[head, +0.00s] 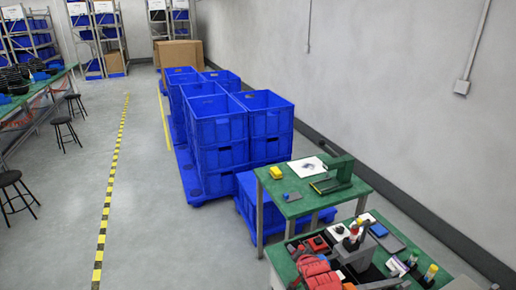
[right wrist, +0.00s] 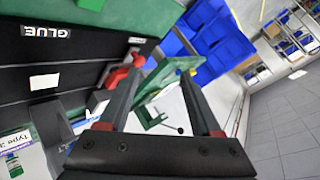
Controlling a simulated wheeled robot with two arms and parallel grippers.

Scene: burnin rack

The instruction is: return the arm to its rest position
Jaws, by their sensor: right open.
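My right gripper (right wrist: 163,68) shows in the right wrist view with its two dark fingers spread wide apart. Nothing is held between the fingers. Beyond the gap, the green-topped table with a green stand (right wrist: 152,112) shows at a distance. The wrist view is strongly tilted. Neither gripper can be made out for sure in the head view, and my left gripper is in no view.
Black bins, one with a "GLUE" label (right wrist: 47,32), stand close on the left of the wrist view. In the head view, a cluttered green bench (head: 283,262) fills the lower right. Blue crates (head: 222,128) stand behind. Open floor (head: 150,220) lies left.

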